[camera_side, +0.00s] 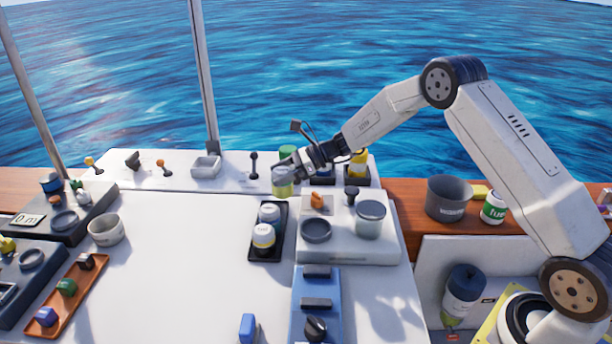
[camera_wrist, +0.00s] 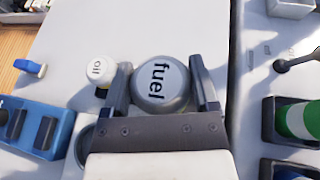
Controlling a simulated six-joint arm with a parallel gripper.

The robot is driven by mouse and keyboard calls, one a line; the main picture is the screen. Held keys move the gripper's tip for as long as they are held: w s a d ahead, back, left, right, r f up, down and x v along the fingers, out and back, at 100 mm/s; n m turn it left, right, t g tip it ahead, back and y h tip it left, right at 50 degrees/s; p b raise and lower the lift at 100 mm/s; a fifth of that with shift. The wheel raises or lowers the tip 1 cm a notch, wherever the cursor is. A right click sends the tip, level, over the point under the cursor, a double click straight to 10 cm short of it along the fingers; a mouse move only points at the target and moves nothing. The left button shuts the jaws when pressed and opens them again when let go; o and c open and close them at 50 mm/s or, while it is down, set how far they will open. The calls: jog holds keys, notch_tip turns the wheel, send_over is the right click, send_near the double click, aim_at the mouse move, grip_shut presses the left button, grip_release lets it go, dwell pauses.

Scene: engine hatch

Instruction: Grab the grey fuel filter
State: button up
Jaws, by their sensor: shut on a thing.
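The grey fuel filter (camera_wrist: 160,84) has a round grey top marked "fuel" and sits between the two fingers of my gripper (camera_wrist: 162,78) in the wrist view. In the side view the filter (camera_side: 283,186) has a grey top and a yellowish lower part. My gripper (camera_side: 290,168) is shut on it, with the filter just beyond the far end of a black tray (camera_side: 253,247). The filter looks upright; its height above the white surface is hard to tell. The far finger is partly hidden in the side view.
The black tray holds a grey-topped filter (camera_side: 269,212) and a white one with a yellow band (camera_side: 263,237). A white "oil" cap (camera_wrist: 100,71) is close to my left finger. A raised white block (camera_side: 345,250) carries a grey jar (camera_side: 370,220).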

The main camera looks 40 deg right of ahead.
jog(key=s+r, duration=0.4)
jog(key=s, duration=0.5)
jog(key=shift+s+r, duration=0.2)
jog(key=shift+r, duration=0.1)
jog(key=shift+d, duration=0.1)
